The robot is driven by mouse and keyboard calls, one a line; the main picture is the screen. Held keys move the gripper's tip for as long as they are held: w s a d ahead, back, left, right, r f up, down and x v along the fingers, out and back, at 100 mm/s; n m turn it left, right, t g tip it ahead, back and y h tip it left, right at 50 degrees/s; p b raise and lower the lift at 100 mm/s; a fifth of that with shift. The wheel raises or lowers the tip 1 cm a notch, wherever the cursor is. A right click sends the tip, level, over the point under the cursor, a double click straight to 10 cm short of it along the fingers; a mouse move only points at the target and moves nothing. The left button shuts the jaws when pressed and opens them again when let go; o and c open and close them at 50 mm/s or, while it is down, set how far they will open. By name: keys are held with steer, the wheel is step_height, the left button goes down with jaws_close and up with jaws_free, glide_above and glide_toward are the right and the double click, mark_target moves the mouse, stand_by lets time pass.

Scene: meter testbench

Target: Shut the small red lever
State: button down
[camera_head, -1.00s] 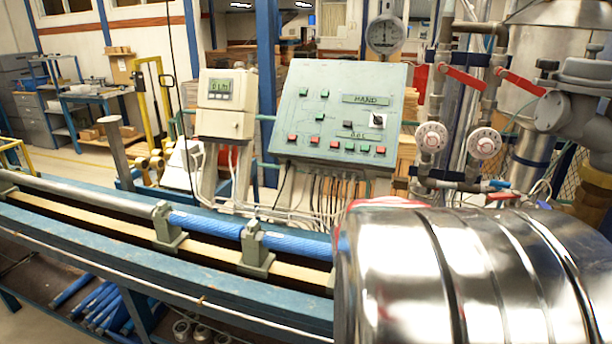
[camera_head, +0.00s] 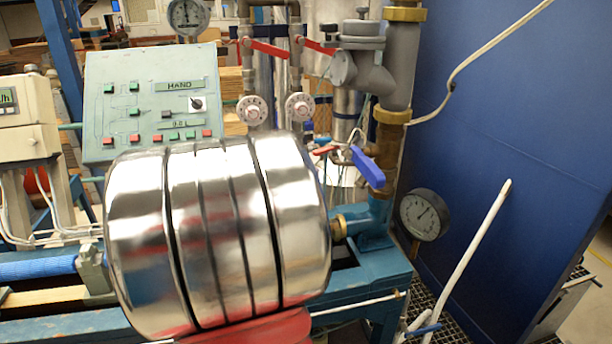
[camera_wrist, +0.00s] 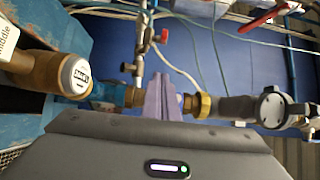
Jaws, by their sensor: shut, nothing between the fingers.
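The small red lever (camera_head: 325,150) sits on a thin pipe fitting, right of the shiny drum and left of a blue handle, in the head view. It lies nearly level there. In the wrist view a small red handle (camera_wrist: 165,36) shows on a slim valve, above and beyond the fingertips; I take it for the same lever. My gripper (camera_wrist: 166,84) shows in the wrist view, its fingers together and empty. A gap shows between fingertips and red handle; its depth is unclear. I do not make out the gripper in the head view.
A shiny ribbed drum (camera_head: 220,235) fills the front. A blue handle (camera_head: 368,165), a pressure gauge (camera_head: 424,214) and a blue wall (camera_head: 510,120) stand right. Larger red levers (camera_head: 268,48) hang above white dials. In the wrist view, a brass fitting (camera_wrist: 72,74) is close left.

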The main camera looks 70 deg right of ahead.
mark_target(326, 150)
steer(key=d, duration=0.9)
steer(key=shift+w+d, duration=0.15)
steer(key=shift+d, duration=0.2)
